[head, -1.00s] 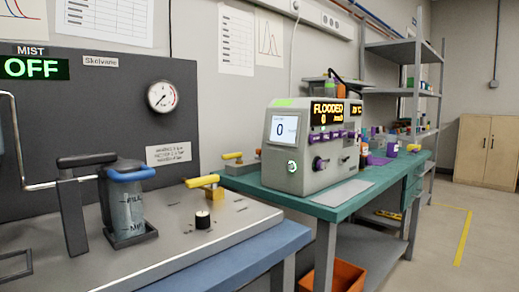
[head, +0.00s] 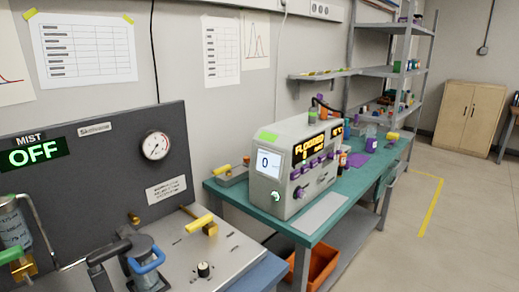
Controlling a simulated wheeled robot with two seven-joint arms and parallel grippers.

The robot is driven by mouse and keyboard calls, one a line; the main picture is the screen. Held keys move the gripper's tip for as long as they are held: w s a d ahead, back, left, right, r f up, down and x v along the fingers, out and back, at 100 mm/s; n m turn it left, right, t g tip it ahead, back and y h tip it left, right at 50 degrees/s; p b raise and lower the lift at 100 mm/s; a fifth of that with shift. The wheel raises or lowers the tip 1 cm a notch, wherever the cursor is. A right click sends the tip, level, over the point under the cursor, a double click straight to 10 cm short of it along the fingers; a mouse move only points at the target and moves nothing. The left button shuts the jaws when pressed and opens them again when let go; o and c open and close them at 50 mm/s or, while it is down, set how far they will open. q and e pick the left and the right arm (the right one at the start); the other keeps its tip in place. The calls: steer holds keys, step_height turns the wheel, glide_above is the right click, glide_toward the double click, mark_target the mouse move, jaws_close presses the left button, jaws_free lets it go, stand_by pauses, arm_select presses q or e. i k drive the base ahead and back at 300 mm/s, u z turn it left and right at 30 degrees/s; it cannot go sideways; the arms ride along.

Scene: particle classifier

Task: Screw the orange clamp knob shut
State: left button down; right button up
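I cannot pick out an orange clamp knob for certain in the head view. A grey instrument (head: 292,208) stands on the green bench. It has a small white screen (head: 268,164), an amber display reading "FLOODED" (head: 309,148) and purple parts (head: 318,169) on its front. A small orange item (head: 342,160) shows on the bench beyond it, too small to identify. Neither of my grippers is in view.
A grey panel reads MIST OFF (head: 38,152), with a round gauge (head: 155,145). Below it are a blue-ringed cylinder (head: 146,268) and a yellow-handled valve (head: 204,224). An orange bin (head: 323,262) sits under the green bench (head: 245,205). Floor (head: 440,245) at right is clear.

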mark_target(245, 159)
steer(key=z, duration=1.65)
steer(key=i, duration=4.05)
steer(key=u, duration=3.8)
